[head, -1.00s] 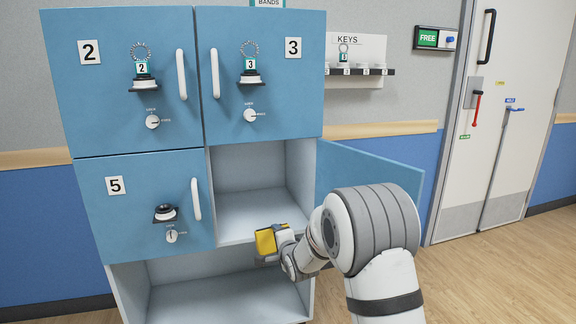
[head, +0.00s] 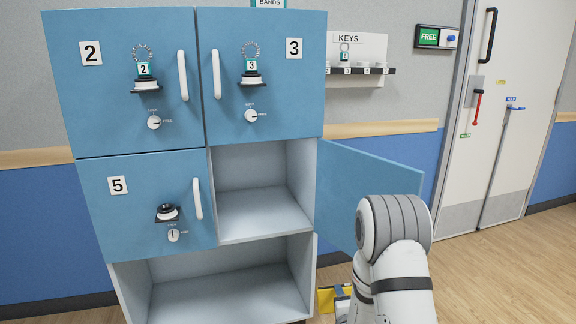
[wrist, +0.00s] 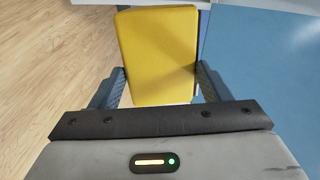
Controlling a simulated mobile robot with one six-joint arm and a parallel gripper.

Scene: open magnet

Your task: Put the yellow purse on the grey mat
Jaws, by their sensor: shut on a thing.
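The yellow purse (wrist: 158,55) fills the space between the two fingers of my gripper (wrist: 160,85) in the wrist view. The gripper is shut on it. In the head view the yellow purse (head: 326,299) shows only in part at the bottom, right of the locker block, with my arm covering the rest. No grey mat can be made out in these frames.
An open compartment (head: 262,212) stands empty, its blue door (head: 370,190) swung out to the right above the purse. A lower open shelf (head: 230,296) is also empty. Locker doors 2, 3 and 5 (head: 118,185) are shut. Wood floor (head: 500,270) is clear at right.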

